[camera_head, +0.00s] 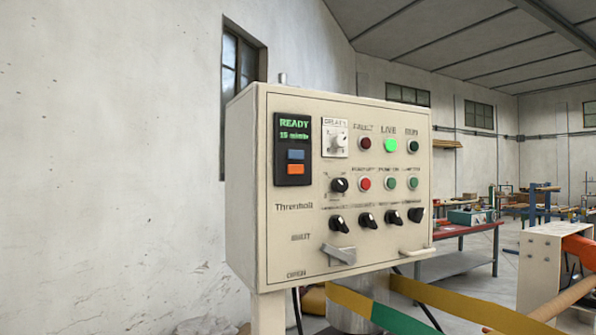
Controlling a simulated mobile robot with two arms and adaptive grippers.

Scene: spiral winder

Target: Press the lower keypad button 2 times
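A cream control box (290,225) stands in the middle of the view. On the left of its face is a dark keypad panel (294,130) with a green display reading "READY" above two buttons. The upper button (296,154) is blue. The lower keypad button (295,169) is orange and sits directly below it. Nothing covers either button. Neither of my grippers shows in this view.
The box face also carries a white dial (335,138), indicator lamps including a lit green one (390,145), a red button (365,183), black knobs (340,223) and a grey lever (338,254). Yellow-green strips (380,313) run below. A red-topped table (455,231) stands behind right.

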